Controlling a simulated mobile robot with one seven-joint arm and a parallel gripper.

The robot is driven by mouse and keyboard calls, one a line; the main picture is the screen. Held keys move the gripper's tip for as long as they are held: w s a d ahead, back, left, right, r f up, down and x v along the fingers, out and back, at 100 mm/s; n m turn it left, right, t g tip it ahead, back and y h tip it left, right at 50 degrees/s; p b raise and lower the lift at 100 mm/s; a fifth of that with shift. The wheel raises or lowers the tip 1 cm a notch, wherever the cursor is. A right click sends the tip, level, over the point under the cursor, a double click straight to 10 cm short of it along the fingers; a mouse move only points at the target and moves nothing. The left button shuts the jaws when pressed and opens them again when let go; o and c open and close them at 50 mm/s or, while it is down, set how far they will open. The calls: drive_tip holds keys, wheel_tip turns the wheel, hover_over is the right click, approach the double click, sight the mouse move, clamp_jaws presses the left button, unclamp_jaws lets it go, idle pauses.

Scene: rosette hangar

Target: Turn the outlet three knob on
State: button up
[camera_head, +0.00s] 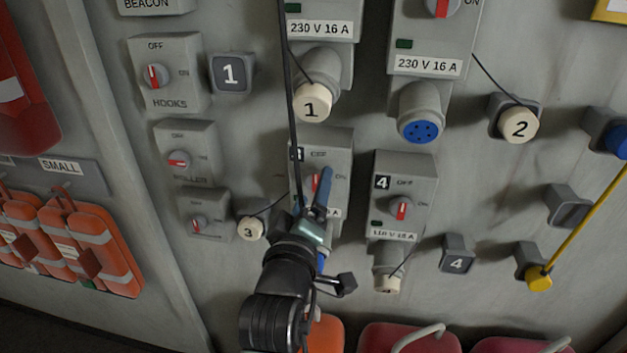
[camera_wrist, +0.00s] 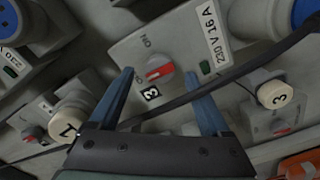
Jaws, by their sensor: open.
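The outlet three box (camera_head: 325,147) is grey, on the wall panel. Its round grey knob with a red bar (camera_wrist: 159,72) shows near the middle of the wrist view, beside the "3" label (camera_wrist: 151,93). In the head view the knob (camera_head: 316,182) is partly hidden by my gripper; its red bar looks near upright, toward OFF, with ON at the right. My gripper (camera_wrist: 158,76) is open, its two blue fingers on either side of the knob in the picture. I cannot tell whether they touch it. Nothing is held.
A black cable (camera_head: 289,90) hangs past outlet three and crosses the wrist view. Outlet four (camera_head: 403,170) is close on the right, the small switch boxes (camera_head: 185,150) on the left. A cream cap marked 3 (camera_head: 250,229) hangs nearby. Plugs and sockets jut out above.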

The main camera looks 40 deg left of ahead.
drive_tip(key=shift+x, duration=0.75)
clamp_jaws()
